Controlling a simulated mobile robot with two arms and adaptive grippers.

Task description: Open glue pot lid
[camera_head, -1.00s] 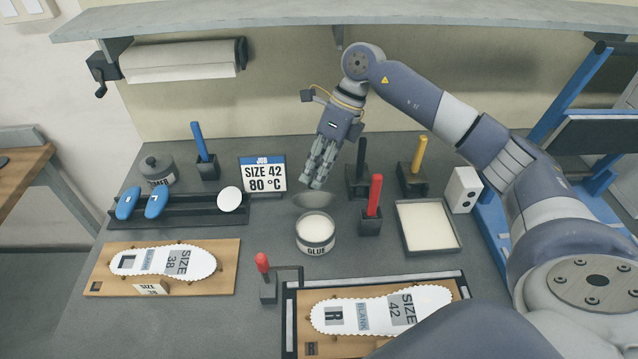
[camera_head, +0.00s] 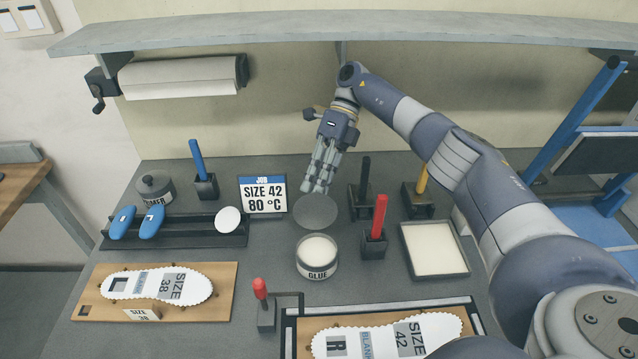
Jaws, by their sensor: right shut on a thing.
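The glue pot (camera_head: 317,270), labelled GLUE, stands upright on the bench with its top open and white glue showing. Its round dark grey lid (camera_head: 316,212) is off the rim, behind the pot, with its flat face toward me. My right gripper (camera_head: 317,188) points down behind the pot and is shut on the far edge of the lid. I cannot tell whether the lid touches the bench. My left gripper is not in view.
A red-handled brush in a holder (camera_head: 374,243) stands close right of the pot. A white-filled tray (camera_head: 434,249) lies further right. The job sign (camera_head: 263,195) stands left of the lid. Insole boards (camera_head: 225,293) lie in front. A shelf (camera_head: 380,31) runs above.

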